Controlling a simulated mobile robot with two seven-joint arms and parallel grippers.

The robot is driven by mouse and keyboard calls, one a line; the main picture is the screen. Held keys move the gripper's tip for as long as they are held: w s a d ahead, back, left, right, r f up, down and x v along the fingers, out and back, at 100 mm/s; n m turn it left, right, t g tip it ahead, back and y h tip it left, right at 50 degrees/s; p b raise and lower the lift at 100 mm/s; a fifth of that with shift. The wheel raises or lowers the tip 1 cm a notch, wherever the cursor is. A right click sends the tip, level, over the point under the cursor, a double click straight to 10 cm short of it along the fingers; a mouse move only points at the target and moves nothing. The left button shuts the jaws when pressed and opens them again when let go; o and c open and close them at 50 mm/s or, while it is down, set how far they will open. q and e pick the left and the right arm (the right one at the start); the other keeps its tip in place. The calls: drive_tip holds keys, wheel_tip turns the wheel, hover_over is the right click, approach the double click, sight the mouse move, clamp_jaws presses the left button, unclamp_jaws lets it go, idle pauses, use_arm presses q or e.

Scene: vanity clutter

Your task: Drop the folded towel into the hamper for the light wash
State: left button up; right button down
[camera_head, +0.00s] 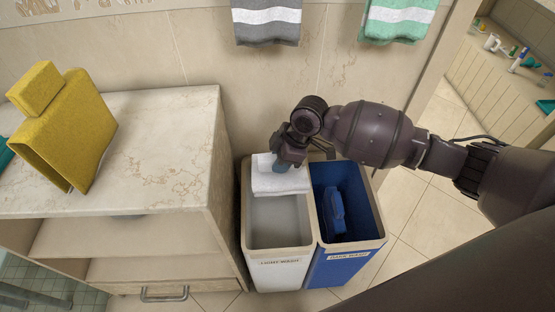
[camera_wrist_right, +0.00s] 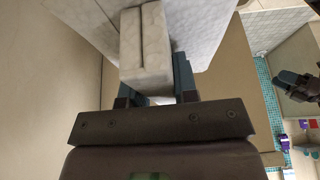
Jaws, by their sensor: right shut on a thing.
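A white folded towel (camera_head: 282,180) hangs from my right gripper (camera_head: 290,160) over the back part of the white hamper (camera_head: 277,267), whose label reads light wash. In the right wrist view the towel (camera_wrist_right: 146,45) sits between the two fingers of the right gripper (camera_wrist_right: 158,85), which is shut on it. The hamper's grey inside shows empty in front of the towel; the part under the towel is hidden. I cannot tell whether the towel touches the rim.
A blue hamper (camera_head: 320,270) labelled dark wash, with a blue cloth (camera_head: 333,212) inside, adjoins the white one on the right. A marble-topped cabinet (camera_head: 165,150) stands to the left, bearing a yellow object (camera_head: 75,128). Grey (camera_head: 266,22) and green (camera_head: 397,20) towels hang behind.

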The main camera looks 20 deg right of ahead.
drive_tip(key=shift+f, duration=0.25)
drive_tip(key=shift+f+b, duration=0.45)
drive_tip(key=shift+f, duration=0.2)
wheel_tip(320, 180, down, 4)
drive_tip(key=shift+r+b, duration=0.15)
drive_tip(key=shift+b, duration=0.85)
drive_tip(key=shift+f+b, duration=0.3)
drive_tip(key=shift+f, duration=0.15)
drive_tip(key=shift+w+r, duration=0.1)
drive_tip(key=c, duration=0.8)
unclamp_jaws()
use_arm(q)
drive_tip(key=f, duration=0.3)
drive_tip(key=shift+s+f+g, duration=0.3)
drive_tip(key=shift+s, duration=0.05)
drive_tip(key=shift+s, duration=0.1)
